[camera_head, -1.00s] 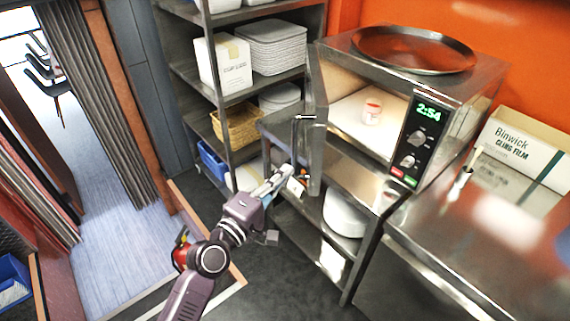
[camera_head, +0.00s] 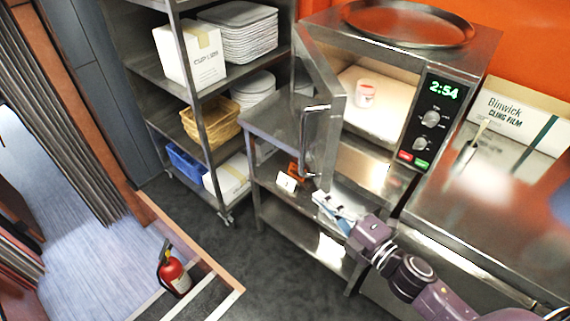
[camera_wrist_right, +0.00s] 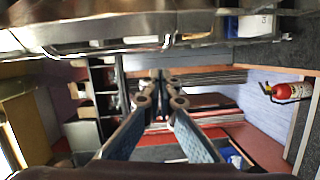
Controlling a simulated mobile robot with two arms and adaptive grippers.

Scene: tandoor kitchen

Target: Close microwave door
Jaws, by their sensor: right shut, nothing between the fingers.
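The microwave (camera_head: 471,60) is a steel box on a steel stand, its display reading 2:54. Its door (camera_head: 332,125) is open, swung out from the left side, with a bar handle (camera_head: 306,140) on it. In the wrist view the right gripper's fingers (camera_wrist_right: 160,82) converge. My left gripper is out of view.
A round tray (camera_head: 408,22) lies on the microwave. A shelf rack (camera_head: 203,105) with boxes, plates and baskets stands left. A cling film box (camera_head: 510,122) sits on the right counter. A fire extinguisher (camera_head: 174,272) stands on the floor. Grey floor lies open before the stand.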

